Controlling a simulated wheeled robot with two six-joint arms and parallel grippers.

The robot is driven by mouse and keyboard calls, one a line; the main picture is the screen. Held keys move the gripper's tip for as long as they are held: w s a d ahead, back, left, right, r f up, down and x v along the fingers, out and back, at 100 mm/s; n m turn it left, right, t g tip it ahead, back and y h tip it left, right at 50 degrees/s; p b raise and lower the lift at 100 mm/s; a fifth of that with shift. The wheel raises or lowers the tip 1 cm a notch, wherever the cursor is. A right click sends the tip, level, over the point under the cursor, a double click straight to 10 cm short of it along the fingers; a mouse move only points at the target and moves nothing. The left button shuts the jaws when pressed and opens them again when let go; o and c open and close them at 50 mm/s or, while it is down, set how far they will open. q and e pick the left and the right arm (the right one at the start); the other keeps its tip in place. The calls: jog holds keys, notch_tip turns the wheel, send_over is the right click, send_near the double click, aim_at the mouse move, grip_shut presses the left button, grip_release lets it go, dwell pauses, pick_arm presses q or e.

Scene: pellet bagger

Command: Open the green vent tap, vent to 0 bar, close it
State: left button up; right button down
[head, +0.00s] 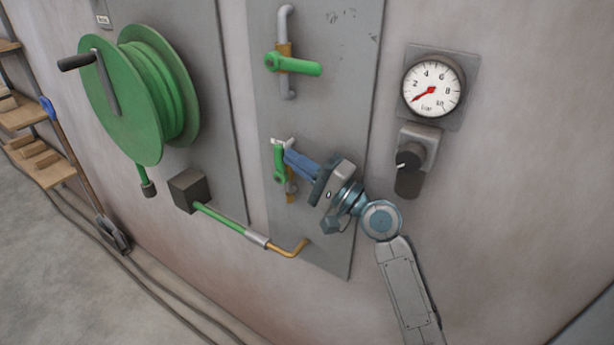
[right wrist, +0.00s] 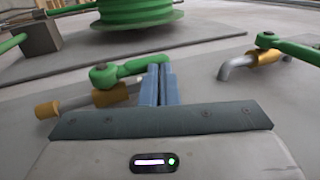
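The lower green tap (head: 279,166) is on a brass valve on the grey wall panel; its handle points up, in line with the pipe. My right gripper (head: 287,153) is at the upper end of this handle. In the right wrist view its blue fingers (right wrist: 158,84) are together and cross in front of the green handle (right wrist: 133,70); I see nothing clearly between them. Whether they touch it I cannot tell. The upper green tap (head: 293,65) has its handle across its pipe. The pressure gauge (head: 432,88) has its red needle pointing lower left, near the low end. My left gripper is out of view.
A black knob (head: 407,160) sits below the gauge. A green hose reel (head: 146,90) with a crank is left of the panel. A dark box (head: 188,190) with a green hose (head: 219,218) is below it. Shelves (head: 36,150) and a shovel stand far left.

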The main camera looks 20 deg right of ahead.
dwell(0.5)
jog(key=b+v, duration=0.3)
jog(key=v, duration=0.4)
jog(key=shift+s, duration=0.2)
jog(key=shift+d+f, duration=0.1)
jog(key=shift+f, duration=0.05)
